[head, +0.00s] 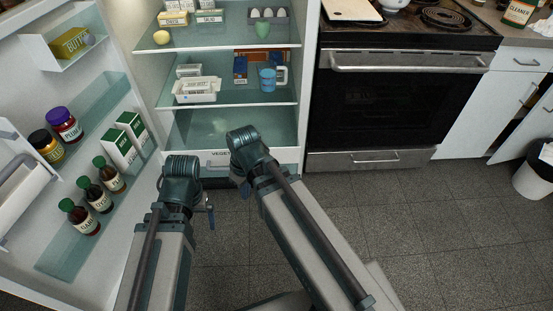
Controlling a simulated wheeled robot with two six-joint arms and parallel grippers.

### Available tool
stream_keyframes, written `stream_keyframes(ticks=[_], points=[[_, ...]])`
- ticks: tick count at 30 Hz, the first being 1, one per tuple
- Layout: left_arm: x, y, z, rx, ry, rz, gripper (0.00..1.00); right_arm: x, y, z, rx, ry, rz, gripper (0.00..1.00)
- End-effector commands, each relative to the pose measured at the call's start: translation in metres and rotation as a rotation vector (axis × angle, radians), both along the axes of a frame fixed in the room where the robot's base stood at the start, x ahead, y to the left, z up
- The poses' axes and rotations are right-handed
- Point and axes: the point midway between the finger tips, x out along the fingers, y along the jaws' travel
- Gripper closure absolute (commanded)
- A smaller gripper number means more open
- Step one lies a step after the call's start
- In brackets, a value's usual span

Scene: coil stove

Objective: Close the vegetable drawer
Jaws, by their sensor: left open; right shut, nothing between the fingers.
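The vegetable drawer (284,156) is at the bottom of the open fridge, with a pale front carrying a partly hidden "VEGE" label. My arms cover much of its front, and I cannot tell how far out it stands. My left gripper (210,217) is open, low in front of the fridge and left of the drawer's middle, mostly hidden by its own wrist. My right gripper (243,189) is shut and empty, close in front of the drawer front. I cannot tell whether it touches the drawer.
The open fridge door (22,90) with bottles, jars and cartons stands at the left, close to my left arm. Fridge shelves (245,96) above hold food boxes and a blue cup (267,79). A stove (390,110) stands at the right. The tiled floor (420,230) is clear.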

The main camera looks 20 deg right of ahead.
Motion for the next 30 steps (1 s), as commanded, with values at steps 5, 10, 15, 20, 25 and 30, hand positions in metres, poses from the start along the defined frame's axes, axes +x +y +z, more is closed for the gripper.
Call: stream_keyframes(ticks=[5,10,15,20,25,30], points=[[0.000,0.000,-0.044,0.002,-0.001,-0.001,0.00,0.055,-0.068,-0.037,0.111,-0.163,0.192,1.00],[0.000,0.001,-0.073,0.004,-0.001,-0.001,0.00,0.092,-0.143,-0.053,0.120,-0.370,0.365,1.00],[0.000,0.001,-0.091,0.006,-0.002,-0.002,0.00,0.110,-0.210,-0.058,0.053,-0.532,0.485,1.00],[0.001,0.001,-0.099,0.007,-0.002,-0.002,0.00,0.115,-0.247,-0.057,-0.004,-0.611,0.543,1.00],[0.001,0.001,-0.099,0.007,-0.002,-0.002,0.00,0.116,-0.256,-0.055,-0.023,-0.633,0.565,1.00],[0.001,0.001,-0.101,0.007,-0.002,-0.002,0.00,0.117,-0.255,-0.058,-0.023,-0.632,0.566,1.00]])
